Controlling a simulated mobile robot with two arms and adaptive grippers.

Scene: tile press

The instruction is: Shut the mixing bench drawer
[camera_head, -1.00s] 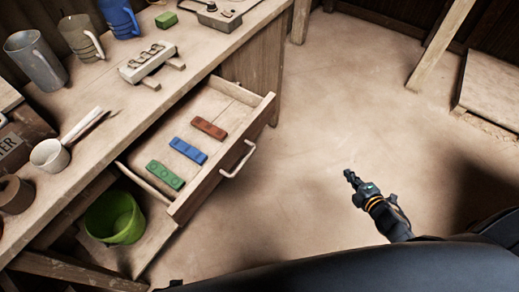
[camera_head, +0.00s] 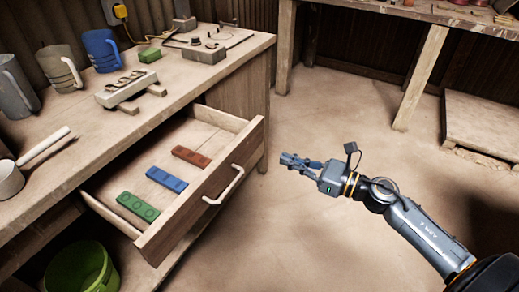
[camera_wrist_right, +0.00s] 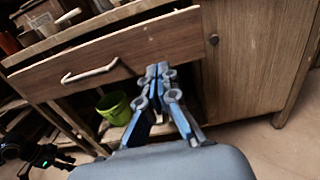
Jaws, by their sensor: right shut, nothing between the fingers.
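The mixing bench drawer (camera_head: 197,206) stands pulled out from the wooden bench (camera_head: 184,82). A green, a blue and a red block (camera_head: 192,156) lie inside it. Its pale handle (camera_head: 224,186) is on the front panel. My right gripper (camera_head: 287,158) is shut and empty, to the right of the drawer front and apart from the handle. In the right wrist view the drawer front (camera_wrist_right: 122,50) and handle (camera_wrist_right: 90,74) show beyond the shut fingers. My left gripper is not clearly seen in the head view; a dark arm part shows at the left of the wrist view.
A green bucket (camera_head: 82,269) stands under the drawer. Jugs (camera_head: 101,49), a mould (camera_head: 131,88) and a control box (camera_head: 205,51) stand on the bench top. The floor (camera_head: 300,220) right of the drawer is clear. Another table (camera_head: 425,15) is at the back right.

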